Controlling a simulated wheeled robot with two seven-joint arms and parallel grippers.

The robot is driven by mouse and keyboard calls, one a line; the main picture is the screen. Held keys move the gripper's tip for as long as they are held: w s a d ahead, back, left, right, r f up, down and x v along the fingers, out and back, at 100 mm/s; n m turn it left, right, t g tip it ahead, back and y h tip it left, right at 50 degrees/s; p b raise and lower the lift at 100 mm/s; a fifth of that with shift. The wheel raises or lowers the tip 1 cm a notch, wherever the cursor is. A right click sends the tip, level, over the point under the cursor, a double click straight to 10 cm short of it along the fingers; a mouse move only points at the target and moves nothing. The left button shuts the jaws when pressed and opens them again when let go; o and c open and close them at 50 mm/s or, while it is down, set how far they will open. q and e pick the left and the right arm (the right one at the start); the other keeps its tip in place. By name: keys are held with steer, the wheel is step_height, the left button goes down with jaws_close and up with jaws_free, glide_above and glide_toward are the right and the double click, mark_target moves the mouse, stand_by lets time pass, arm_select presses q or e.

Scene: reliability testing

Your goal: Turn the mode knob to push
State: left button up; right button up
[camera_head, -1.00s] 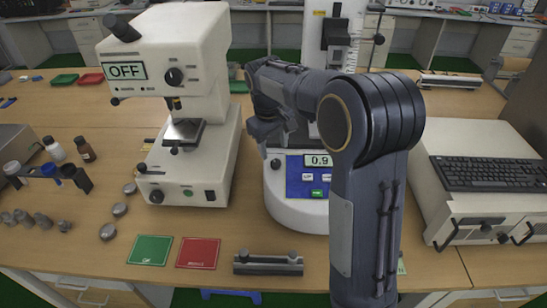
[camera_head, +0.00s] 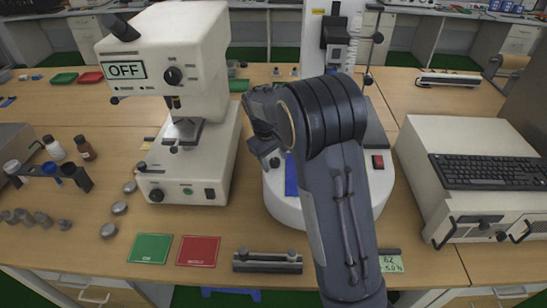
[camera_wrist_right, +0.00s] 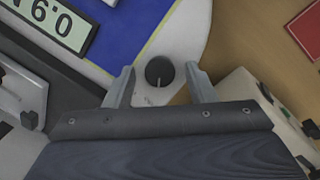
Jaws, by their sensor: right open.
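The mode knob appears to be the small dark round knob (camera_wrist_right: 159,71) on the white base of the test stand, beside its blue panel (camera_wrist_right: 140,22). In the right wrist view a pale line on the knob points toward the bottom of the picture; no mode label is readable. My right gripper (camera_wrist_right: 160,77) is open, with one finger on each side of the knob and a gap on both sides. In the head view the right gripper (camera_head: 264,147) is low over the left front of the test stand (camera_head: 283,208), and my arm hides most of the panel. My left gripper is not in view.
A white instrument reading OFF (camera_head: 150,60) stands close on the left. A white box with a keyboard (camera_head: 490,171) is on the right. Green (camera_head: 151,248) and red (camera_head: 198,251) cards and a metal bar fixture (camera_head: 268,262) lie in front.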

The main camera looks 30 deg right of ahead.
steer(key=c, duration=1)
steer(key=shift+o, duration=0.2)
steer(key=m, duration=0.3)
steer(key=m+y+p, duration=0.1)
steer(key=m, duration=0.2)
steer(key=shift+d+r, duration=0.1)
steer(key=shift+d, duration=0.1)
steer(key=m+y, duration=0.1)
steer(key=m, duration=0.4)
steer(key=shift+d+t, duration=0.1)
steer(key=shift+t, duration=0.3)
steer(key=shift+m, duration=0.4)
steer(key=o, duration=1)
steer(key=shift+c, duration=0.2)
